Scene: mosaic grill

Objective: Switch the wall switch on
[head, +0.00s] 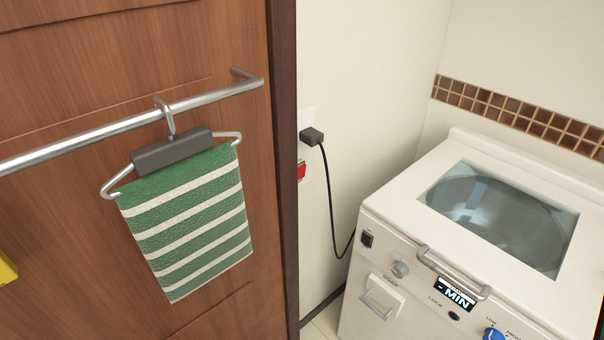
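A red wall switch (301,171) on a white plate shows on the wall just right of the dark door frame. The frame's edge covers its left part, and I cannot tell its on or off position. Just above it, a dark plug (311,137) sits in a white wall socket, with a black cord hanging down. Neither of my grippers shows in the head view.
A wooden door (60,100) with a metal bar (215,96) fills the left; a green striped towel (190,225) hangs from it. A white washing machine (400,215) stands at the right. A narrow wall strip lies between. A yellow thing (6,269) shows at the left edge.

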